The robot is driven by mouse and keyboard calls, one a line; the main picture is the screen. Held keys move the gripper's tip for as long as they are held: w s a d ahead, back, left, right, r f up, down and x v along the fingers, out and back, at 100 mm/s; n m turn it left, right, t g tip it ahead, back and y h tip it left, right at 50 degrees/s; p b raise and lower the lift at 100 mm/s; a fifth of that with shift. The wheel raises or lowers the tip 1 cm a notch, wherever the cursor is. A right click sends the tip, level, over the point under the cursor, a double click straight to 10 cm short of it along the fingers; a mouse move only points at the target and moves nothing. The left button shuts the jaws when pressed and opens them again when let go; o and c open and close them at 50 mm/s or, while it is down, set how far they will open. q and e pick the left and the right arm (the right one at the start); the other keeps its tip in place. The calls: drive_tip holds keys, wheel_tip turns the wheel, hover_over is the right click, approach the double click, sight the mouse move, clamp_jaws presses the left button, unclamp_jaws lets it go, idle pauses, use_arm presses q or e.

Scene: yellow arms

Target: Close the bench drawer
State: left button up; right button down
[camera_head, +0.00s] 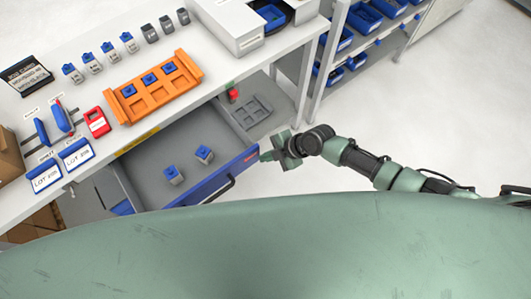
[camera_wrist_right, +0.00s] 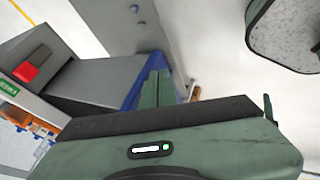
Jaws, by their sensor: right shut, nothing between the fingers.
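The bench drawer (camera_head: 150,160) is pulled out below the bench top, with a grey inside and a blue front (camera_head: 215,185) carrying a dark handle. Two small grey parts with blue tops (camera_head: 204,154) (camera_head: 173,174) stand in it. My right gripper (camera_head: 266,156) is shut and empty, at the outer side of the drawer front's right end. I cannot tell whether it touches. In the right wrist view the shut fingers (camera_wrist_right: 158,90) lie beside a blue edge (camera_wrist_right: 132,92) of the drawer front. My left gripper is not in view.
The bench top (camera_head: 75,95) holds an orange tray (camera_head: 155,88), several small blue-topped parts and lot labels. A red item (camera_head: 233,94) sits right of the drawer. A shelf with blue bins (camera_head: 362,17) stands at the back right. The floor at the right is clear.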

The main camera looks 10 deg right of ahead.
sight(231, 117)
drive_tip(key=shift+w, duration=0.15)
drive_tip(key=w+a+b, duration=0.2)
drive_tip(key=w+b, duration=0.1)
drive_tip(key=w+a+b, duration=0.2)
drive_tip(key=w+b, duration=0.1)
drive_tip(key=b, duration=0.1)
drive_tip(key=w+a+f+b, duration=0.1)
drive_tip(key=w+a+b, duration=0.1)
drive_tip(key=w+b, duration=0.1)
drive_tip(key=shift+w+b, duration=0.2)
drive_tip(key=shift+b, duration=0.35)
drive_tip(key=w+a+b, duration=0.1)
drive_tip(key=w+b, duration=0.1)
drive_tip(key=w+a+b, duration=0.3)
drive_tip(key=w+b, duration=0.1)
drive_tip(key=w, duration=0.1)
drive_tip(key=shift+a+r, duration=0.15)
drive_tip(key=shift+r, duration=0.05)
drive_tip(key=shift+w+a+r+b, duration=0.3)
drive_tip(key=shift+w+a+b, duration=0.1)
drive_tip(key=shift+w+b, duration=0.35)
drive_tip(key=shift+s, duration=0.2)
